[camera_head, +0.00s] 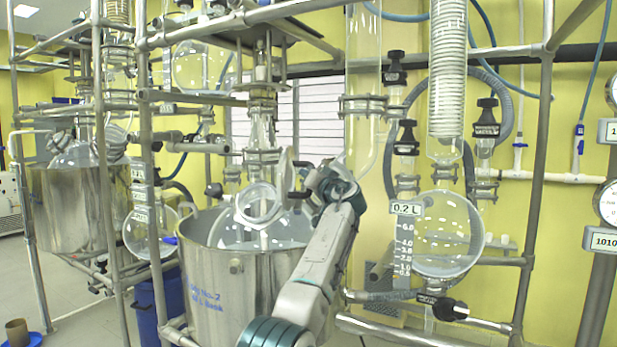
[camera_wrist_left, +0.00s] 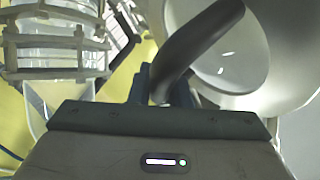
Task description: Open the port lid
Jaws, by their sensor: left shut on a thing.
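The port lid (camera_head: 285,172) is a pale round disc standing steeply tilted at the right of the port (camera_head: 258,204), a glass ring on the reactor vessel. The port's mouth shows uncovered. My left gripper (camera_head: 301,192) is at the lid's right side, with my arm rising from the bottom middle. In the left wrist view, my left gripper (camera_wrist_left: 163,88) is shut on a dark curved handle (camera_wrist_left: 205,35), with a pale round surface (camera_wrist_left: 232,62) beside it. The fingertips are partly hidden. My right gripper is in neither view.
The port is on a glass vessel set in a steel pot (camera_head: 215,290). Metal frame posts (camera_head: 147,150) stand left of it. A round 0.2 L glass flask (camera_head: 445,233) and valves hang to the right. Glass columns rise close behind my gripper.

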